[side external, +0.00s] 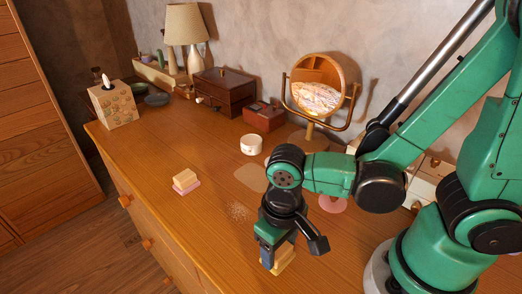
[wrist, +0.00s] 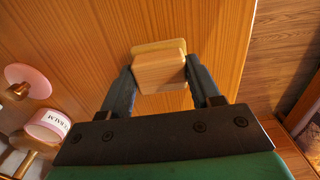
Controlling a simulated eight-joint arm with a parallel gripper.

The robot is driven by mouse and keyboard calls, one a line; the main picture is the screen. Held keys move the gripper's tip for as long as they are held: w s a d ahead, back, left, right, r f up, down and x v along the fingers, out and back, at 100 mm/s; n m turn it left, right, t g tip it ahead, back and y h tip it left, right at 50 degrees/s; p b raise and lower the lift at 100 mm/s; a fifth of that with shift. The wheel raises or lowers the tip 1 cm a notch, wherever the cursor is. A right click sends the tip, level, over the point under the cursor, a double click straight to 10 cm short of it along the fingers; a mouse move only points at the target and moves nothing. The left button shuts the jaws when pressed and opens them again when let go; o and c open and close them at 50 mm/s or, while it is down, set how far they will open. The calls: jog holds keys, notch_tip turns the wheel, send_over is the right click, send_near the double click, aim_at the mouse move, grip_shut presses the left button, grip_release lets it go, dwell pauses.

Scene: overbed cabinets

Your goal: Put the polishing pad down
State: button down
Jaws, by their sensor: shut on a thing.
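The polishing pad (wrist: 158,71) is a pale wooden block on a yellowish base. In the wrist view it sits between the two fingers of my gripper (wrist: 162,84), which is shut on it. In the side view my gripper (side external: 273,262) points down low over the dresser top, with the pad (side external: 284,261) partly hidden behind its fingers. The pad is at or just above the wood; I cannot tell whether it touches. A similar block with a pink base (side external: 186,182) lies apart on the dresser to the left.
The wooden dresser top (side external: 150,160) is clear around the pink-based block. A white jar (side external: 251,144), a round mirror (side external: 319,87), a red-brown box (side external: 263,116), a drawer chest (side external: 224,92) and a tissue box (side external: 114,106) stand farther back. The dresser's front edge is near my gripper.

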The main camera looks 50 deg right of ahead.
jog(key=shift+f, duration=0.35)
jog(key=shift+f, duration=0.15)
jog(key=shift+c, duration=0.9)
grip_release()
notch_tip(320, 180, up, 12)
jog(key=w+d+t, duration=0.7)
jog(key=d, duration=0.3)
